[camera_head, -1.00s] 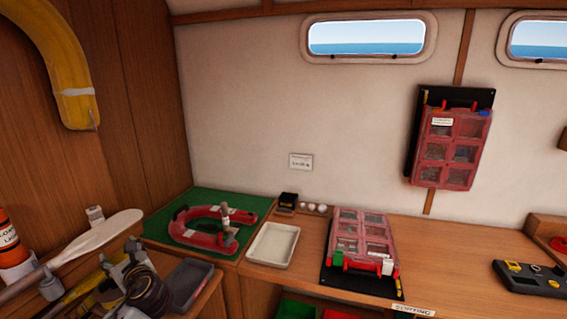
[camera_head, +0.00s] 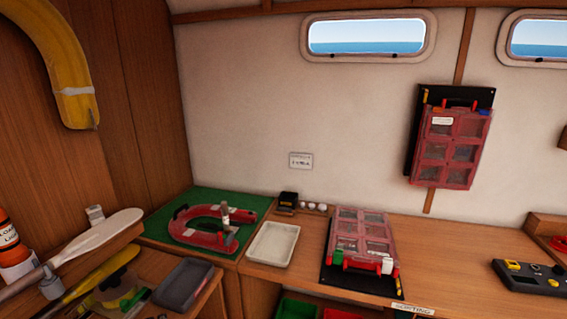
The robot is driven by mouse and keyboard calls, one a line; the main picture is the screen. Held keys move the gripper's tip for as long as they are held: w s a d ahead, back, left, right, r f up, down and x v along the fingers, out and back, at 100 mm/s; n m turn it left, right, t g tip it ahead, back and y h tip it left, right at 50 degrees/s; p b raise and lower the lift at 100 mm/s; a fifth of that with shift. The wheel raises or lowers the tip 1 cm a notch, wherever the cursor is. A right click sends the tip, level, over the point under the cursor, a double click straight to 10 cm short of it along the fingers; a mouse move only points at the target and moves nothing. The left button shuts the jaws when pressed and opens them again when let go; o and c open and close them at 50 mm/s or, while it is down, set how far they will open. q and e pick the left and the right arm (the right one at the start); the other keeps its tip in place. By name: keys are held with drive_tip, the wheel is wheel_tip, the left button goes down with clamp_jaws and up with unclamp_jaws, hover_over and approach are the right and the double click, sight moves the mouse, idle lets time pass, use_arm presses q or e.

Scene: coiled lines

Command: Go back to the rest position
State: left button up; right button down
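Neither of my grippers shows in the head view, and no part of my arms can be made out clearly. The lower left, where a grey and dark arm part was earlier, now shows a yellow long item (camera_head: 100,277) and a green item (camera_head: 122,298) on the wooden surface. The red horseshoe-shaped piece (camera_head: 205,238) lies on the green mat (camera_head: 160,226).
A dark grey tray (camera_head: 184,284) and a white tray (camera_head: 273,244) stand near the mat. A red compartment case (camera_head: 362,238) lies on the counter; another (camera_head: 450,148) hangs on the wall. A yellow and black device (camera_head: 530,277) sits at right. Bare counter lies between.

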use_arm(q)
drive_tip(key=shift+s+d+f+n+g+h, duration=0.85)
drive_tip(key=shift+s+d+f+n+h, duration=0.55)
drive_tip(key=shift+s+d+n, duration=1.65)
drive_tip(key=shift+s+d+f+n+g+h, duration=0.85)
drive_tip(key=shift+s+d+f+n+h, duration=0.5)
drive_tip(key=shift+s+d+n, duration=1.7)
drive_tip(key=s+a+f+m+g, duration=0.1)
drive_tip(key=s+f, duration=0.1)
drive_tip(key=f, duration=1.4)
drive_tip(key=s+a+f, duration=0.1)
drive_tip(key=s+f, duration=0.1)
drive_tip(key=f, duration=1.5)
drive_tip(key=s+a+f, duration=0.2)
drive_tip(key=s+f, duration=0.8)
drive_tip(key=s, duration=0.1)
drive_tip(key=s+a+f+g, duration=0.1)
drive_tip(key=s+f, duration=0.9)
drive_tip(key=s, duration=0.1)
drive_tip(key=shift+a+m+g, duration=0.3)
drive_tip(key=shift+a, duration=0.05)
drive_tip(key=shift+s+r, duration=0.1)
